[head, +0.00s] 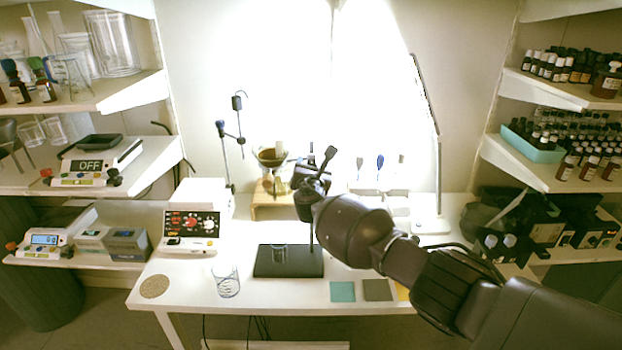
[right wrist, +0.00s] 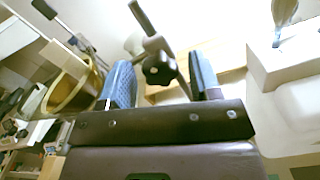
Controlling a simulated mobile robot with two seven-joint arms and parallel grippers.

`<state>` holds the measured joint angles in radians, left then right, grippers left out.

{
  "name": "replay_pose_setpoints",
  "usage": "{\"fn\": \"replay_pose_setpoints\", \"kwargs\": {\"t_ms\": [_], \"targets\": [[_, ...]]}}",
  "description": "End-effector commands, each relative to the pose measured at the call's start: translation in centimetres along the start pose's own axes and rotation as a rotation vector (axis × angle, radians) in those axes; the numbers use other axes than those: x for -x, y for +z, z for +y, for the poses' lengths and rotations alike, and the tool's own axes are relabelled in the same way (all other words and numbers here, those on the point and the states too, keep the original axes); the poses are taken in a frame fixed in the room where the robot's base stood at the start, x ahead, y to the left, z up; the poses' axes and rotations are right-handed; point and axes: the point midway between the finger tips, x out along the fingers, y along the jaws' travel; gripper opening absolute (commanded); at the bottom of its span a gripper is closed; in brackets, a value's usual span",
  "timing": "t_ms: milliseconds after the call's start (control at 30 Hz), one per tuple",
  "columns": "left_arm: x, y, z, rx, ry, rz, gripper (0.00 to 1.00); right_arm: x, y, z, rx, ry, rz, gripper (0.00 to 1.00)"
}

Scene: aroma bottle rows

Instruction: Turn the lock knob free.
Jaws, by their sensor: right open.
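My right gripper (right wrist: 161,72) is open, with one blue-padded finger on each side of the knob in the picture. I cannot tell whether the pads touch it. In the head view my right arm reaches in from the lower right to the clamp stand, whose black base (head: 262,268) lies on the table. The gripper's own fingers and the knob are mostly hidden there behind my wrist. My left gripper is not in view.
Another beaker (head: 227,282) and a control box (head: 192,226) are to the left.

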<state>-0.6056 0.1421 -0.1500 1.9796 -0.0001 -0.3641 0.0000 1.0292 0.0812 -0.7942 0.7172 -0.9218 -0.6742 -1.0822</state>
Motion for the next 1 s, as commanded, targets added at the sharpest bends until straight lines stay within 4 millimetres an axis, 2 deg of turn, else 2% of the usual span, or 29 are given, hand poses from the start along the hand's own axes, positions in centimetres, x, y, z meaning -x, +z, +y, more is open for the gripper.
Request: {"fn": "replay_pose_setpoints", "kwargs": {"t_ms": [233,800,1000], "targets": [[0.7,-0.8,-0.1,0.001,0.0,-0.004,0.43,2.3,0.1,-0.1,-0.003,-0.001,0.003,0.58],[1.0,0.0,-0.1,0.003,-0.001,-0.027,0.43,8.6,0.0,-0.1,-0.002,0.0,0.001,0.58],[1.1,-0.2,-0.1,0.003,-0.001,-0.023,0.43,9.9,0.0,-0.1,-0.001,-0.001,0.0,0.58]]}}
